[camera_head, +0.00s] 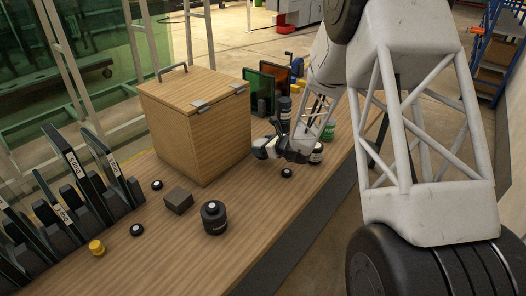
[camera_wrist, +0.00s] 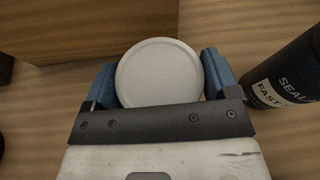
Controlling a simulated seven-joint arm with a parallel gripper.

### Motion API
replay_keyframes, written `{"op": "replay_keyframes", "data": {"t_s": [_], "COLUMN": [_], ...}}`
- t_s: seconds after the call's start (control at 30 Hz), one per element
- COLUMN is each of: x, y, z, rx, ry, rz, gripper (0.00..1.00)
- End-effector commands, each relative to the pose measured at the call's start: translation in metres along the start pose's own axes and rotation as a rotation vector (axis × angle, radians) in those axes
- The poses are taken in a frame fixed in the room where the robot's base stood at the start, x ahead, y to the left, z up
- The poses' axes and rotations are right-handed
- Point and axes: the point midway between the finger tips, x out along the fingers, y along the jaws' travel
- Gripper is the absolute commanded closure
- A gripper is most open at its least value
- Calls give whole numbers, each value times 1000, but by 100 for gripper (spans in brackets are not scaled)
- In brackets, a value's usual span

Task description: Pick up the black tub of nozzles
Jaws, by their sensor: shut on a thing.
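My gripper (camera_head: 264,149) is low over the wooden table, just right of the wooden box. In the wrist view its two blue fingers (camera_wrist: 160,75) stand on either side of a round thing with a pale grey top (camera_wrist: 158,74), and they are shut on it. In the head view my gripper mostly hides this thing, so I cannot tell if it is the tub of nozzles. A separate black container with a label and a narrower top (camera_head: 213,217) stands upright on the table in front, apart from my gripper.
The wooden box (camera_head: 196,123) is close on the left of my gripper. A black bottle (camera_wrist: 288,78) marked "SEAL FAST" stands close on the right in the wrist view. A black rack (camera_head: 85,190) is at left.

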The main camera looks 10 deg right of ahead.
Motion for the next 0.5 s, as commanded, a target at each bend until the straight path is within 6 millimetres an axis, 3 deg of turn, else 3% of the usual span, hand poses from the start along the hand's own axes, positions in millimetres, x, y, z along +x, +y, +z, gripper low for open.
{"op": "replay_keyframes", "data": {"t_s": [0.5], "x": [-62], "y": [54], "z": [-15], "rx": [3], "ry": [1], "rz": [-1], "gripper": [45]}}
